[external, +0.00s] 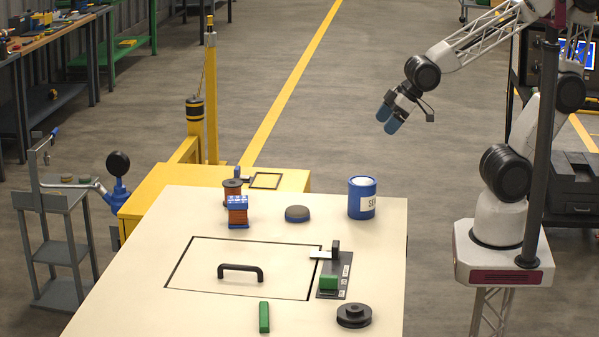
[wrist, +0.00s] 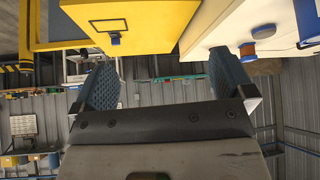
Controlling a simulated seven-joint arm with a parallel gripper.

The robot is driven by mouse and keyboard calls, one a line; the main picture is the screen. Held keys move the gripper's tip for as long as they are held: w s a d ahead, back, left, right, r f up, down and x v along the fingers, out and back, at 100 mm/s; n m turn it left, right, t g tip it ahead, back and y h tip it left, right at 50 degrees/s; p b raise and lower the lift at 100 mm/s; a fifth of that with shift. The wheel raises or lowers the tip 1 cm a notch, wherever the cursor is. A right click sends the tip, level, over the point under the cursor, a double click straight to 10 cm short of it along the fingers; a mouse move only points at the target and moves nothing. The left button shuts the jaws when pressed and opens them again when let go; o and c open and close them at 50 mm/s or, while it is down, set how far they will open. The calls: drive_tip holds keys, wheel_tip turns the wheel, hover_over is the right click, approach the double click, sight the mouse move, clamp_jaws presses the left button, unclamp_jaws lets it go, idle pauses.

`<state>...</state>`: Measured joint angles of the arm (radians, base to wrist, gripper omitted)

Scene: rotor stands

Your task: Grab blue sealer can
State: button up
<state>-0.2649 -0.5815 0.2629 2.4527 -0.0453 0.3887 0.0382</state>
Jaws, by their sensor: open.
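The blue sealer can (external: 361,199) stands upright at the back right corner of the cream worktable, with a pale top and a white label partly reading "SE". My gripper (external: 388,120) is above and slightly right of the can in the external view, apart from it. It is open and empty, with two blue fingers. In the wrist view the blue fingers (wrist: 165,75) are spread wide with nothing between them.
A dark round puck (external: 298,214) sits left of the can, and a blue-and-orange part (external: 237,212) further left. The worktable (external: 150,245) also holds a black handle (external: 240,268), a green-ended fixture (external: 328,282), a green bar (external: 264,317) and a black pulley (external: 354,315).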

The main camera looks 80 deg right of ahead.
drive_tip(key=w+a+f+n+t+y, duration=0.2)
drive_tip(key=w+a+n+y, duration=0.1)
drive_tip(key=a, duration=1)
drive_tip(key=n+t+y, duration=0.1)
drive_tip(key=n+y, duration=0.2)
drive_tip(key=y, duration=0.3)
approach(365, 180)
drive_tip(key=w+a, duration=0.2)
drive_tip(key=shift+s+a+f, duration=0.1)
drive_tip(key=shift+f, duration=0.35)
drive_tip(key=shift+a, duration=0.1)
drive_tip(key=shift+x, duration=1.3)
drive_tip(key=shift+x, duration=2.55)
drive_tip(key=c, duration=1.1)
